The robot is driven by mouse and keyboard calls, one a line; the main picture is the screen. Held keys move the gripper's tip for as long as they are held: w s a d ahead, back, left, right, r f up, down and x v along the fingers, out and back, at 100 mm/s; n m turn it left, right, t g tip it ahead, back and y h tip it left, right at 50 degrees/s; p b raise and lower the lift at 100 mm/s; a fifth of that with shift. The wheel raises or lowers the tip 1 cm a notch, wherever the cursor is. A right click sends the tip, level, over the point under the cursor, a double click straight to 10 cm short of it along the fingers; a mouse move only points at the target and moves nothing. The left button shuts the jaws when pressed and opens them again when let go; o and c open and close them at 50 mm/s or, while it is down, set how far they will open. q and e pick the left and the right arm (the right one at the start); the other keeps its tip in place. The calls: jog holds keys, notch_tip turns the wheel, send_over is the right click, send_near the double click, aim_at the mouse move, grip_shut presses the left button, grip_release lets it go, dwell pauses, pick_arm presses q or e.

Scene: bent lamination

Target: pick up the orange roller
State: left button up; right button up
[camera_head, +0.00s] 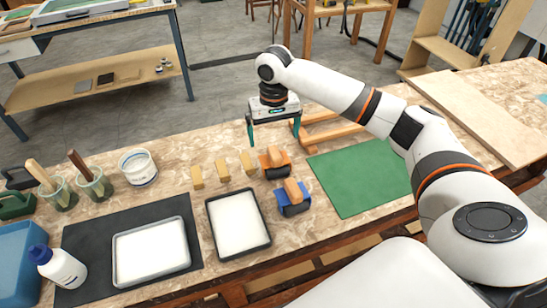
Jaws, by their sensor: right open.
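The orange roller (273,163) lies on the bench near the middle, with a wooden handle and an orange body. My right gripper (274,138) points down above and just behind it. Its two teal-tipped fingers are spread apart with nothing between them. A blue roller (292,198) with a wooden handle lies just in front of the orange one. My left gripper is not in view.
Several small wooden blocks (222,170) stand left of the rollers. Two trays, one black-rimmed (207,222) and one white (115,248), lie in front. A green mat (365,175) is at right. Cups with tools (58,192), a tub (138,166) and a bottle (62,268) are left.

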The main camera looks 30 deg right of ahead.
aim_at(274, 150)
notch_tip(274, 150, down, 8)
jog(key=shift+r+p, duration=0.25)
jog(key=shift+p, duration=0.15)
jog(key=shift+c, duration=0.6)
